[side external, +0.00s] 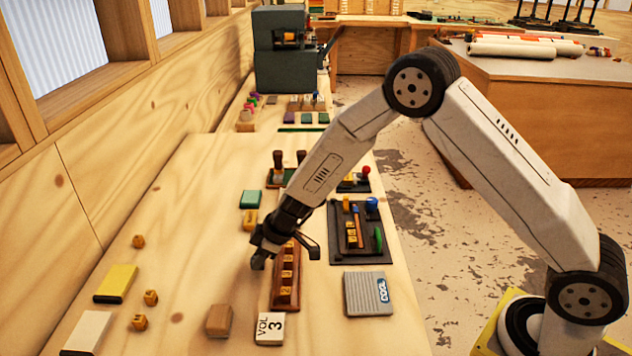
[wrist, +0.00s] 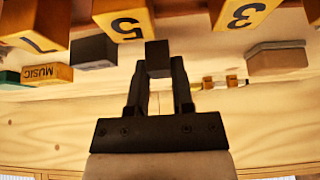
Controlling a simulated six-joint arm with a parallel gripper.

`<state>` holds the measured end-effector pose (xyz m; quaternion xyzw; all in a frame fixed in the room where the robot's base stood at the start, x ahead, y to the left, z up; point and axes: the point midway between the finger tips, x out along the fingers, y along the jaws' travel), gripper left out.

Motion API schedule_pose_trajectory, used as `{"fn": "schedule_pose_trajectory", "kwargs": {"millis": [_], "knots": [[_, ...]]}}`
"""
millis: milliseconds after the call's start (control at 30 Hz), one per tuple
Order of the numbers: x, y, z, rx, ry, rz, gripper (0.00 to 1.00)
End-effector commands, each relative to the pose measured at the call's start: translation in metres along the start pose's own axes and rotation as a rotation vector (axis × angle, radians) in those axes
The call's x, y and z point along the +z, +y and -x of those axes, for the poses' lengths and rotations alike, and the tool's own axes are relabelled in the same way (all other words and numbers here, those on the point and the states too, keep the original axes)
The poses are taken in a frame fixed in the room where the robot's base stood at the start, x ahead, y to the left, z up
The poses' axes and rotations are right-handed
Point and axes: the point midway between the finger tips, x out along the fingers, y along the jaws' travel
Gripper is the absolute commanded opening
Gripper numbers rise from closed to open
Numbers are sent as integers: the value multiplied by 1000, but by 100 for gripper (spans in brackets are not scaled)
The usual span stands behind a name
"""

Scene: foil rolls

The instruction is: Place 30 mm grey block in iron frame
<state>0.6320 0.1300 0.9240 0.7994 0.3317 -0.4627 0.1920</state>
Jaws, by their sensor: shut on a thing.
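My gripper (side external: 286,252) hangs over the table beside the wooden rack, to the left of the iron frame. In the wrist view my gripper (wrist: 158,80) is shut on a small dark grey block (wrist: 158,57), which sits between the fingertips. The side view does not show this block clearly. The dark iron frame (side external: 366,258) lies flat to the right of the rack. It holds yellow blocks, a blue piece and a green piece. I cannot make out the frame in the wrist view.
A wooden rack (side external: 287,302) of yellow blocks runs under my gripper. Large numbered yellow blocks (wrist: 125,20) show close in the wrist view. The table's left middle is mostly clear.

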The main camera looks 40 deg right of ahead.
Motion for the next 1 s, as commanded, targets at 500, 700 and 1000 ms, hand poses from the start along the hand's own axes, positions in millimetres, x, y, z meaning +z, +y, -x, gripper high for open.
{"fn": "schedule_pose_trajectory", "kwargs": {"millis": [500, 700, 1000], "knots": [[-5, -18, 64, 2, 2, -1, 0], [-2, -29, 93, 2, 1, 0, 0], [22, -55, 129, 2, 2, -1, 0]]}}
